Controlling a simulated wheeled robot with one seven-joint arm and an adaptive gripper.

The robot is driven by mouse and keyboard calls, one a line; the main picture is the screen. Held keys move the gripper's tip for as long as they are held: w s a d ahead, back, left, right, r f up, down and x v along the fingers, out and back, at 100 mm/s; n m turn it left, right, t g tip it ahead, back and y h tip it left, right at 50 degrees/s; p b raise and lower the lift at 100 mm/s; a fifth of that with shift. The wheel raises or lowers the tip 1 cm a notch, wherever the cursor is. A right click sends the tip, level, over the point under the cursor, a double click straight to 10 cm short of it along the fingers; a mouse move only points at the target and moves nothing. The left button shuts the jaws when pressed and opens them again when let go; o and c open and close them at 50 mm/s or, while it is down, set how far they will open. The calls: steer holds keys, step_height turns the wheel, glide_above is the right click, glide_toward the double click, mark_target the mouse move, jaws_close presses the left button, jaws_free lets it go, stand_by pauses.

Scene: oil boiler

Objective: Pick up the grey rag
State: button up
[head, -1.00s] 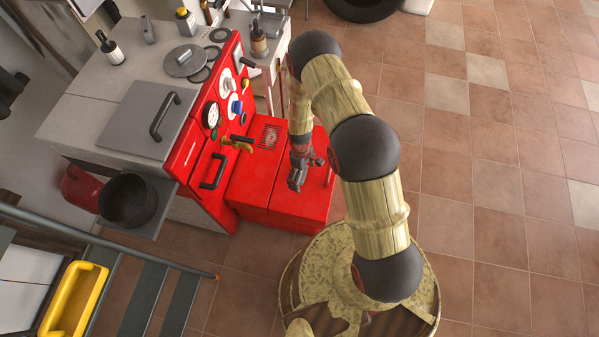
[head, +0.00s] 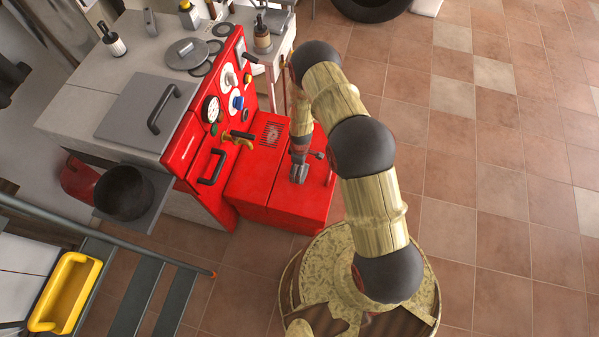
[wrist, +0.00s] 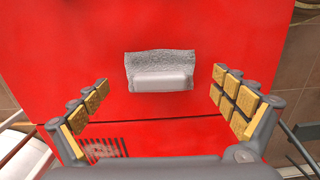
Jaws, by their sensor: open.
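The grey rag (wrist: 160,60) shows in the wrist view as a rough, textured grey piece against the red surface. A smooth, paler grey bar-like part (wrist: 160,82) lies along its lower edge; I cannot tell whether this is part of the rag or a separate piece. My gripper (wrist: 160,88) is open, with one padded finger on each side of the rag and clear gaps between. In the head view my gripper (head: 299,174) is over the red boiler's low front section (head: 262,185), pointing down. I cannot make out the rag in that view.
The red control panel (head: 218,120) with gauges and handles rises left of my gripper. A worktop (head: 95,110) with a grey lid and bottles lies beyond it. A dark pot (head: 124,192) and a yellow tray (head: 66,292) are at left. Tiled floor (head: 500,200) is clear at right.

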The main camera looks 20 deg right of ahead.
step_height(320, 180, down, 2)
steer(key=shift+f, duration=0.1)
steer(key=shift+c, duration=0.4)
steer(key=shift+s, duration=0.1)
steer(key=c, duration=1.5)
